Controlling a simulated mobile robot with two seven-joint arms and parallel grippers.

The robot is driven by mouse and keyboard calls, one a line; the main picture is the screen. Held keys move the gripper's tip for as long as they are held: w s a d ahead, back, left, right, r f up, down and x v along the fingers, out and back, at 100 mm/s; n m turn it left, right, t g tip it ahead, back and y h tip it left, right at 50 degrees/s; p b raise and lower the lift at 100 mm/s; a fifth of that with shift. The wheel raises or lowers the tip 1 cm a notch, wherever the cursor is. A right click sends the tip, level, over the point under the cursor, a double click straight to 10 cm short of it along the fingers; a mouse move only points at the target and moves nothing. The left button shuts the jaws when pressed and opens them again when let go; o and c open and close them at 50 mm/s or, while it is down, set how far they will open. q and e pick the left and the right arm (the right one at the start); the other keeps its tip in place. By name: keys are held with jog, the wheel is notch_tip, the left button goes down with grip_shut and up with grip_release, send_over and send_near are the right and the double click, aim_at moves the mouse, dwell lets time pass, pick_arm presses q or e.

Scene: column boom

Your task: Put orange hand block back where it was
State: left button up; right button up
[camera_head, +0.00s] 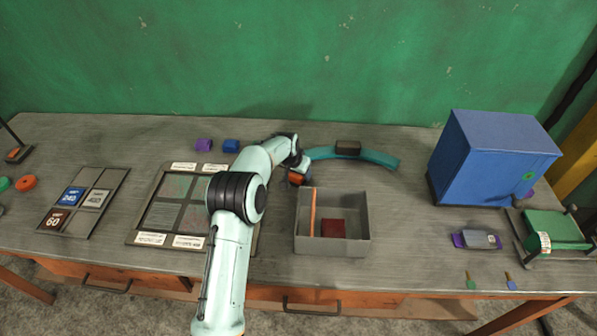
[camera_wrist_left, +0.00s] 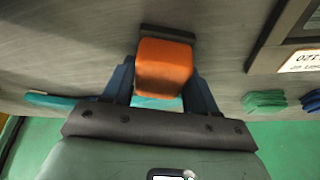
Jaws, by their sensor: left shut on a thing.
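The orange hand block (camera_wrist_left: 165,67) sits between the two fingers of my left gripper (camera_wrist_left: 160,92), which is shut on it. In the wrist view its orange body faces me, with a dark strip along its far edge. In the head view the block (camera_head: 295,179) shows only as a small orange patch under my left gripper (camera_head: 298,173), just behind the left rear corner of the grey open box (camera_head: 333,248). Whether the block touches the bench is hard to tell. My right gripper is out of view.
The box holds an orange upright strip (camera_head: 312,212) and a red pad (camera_head: 333,229). A teal curved piece (camera_head: 378,157) with a dark block (camera_head: 348,147) lies behind it. A framed panel (camera_head: 143,222) lies left, a blue cabinet (camera_head: 485,160) right. Bench between box and cabinet is clear.

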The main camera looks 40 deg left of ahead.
pick_arm(q)
jog(key=shift+f, duration=0.1)
jog(key=o, duration=1.1)
jog(key=shift+c, duration=0.2)
jog(key=shift+r, duration=0.3)
jog(key=b+v, duration=0.1)
jog(key=v, duration=1)
jog(key=shift+s+r, duration=0.25)
jog(key=shift+r, duration=0.05)
jog(key=shift+f, duration=0.1)
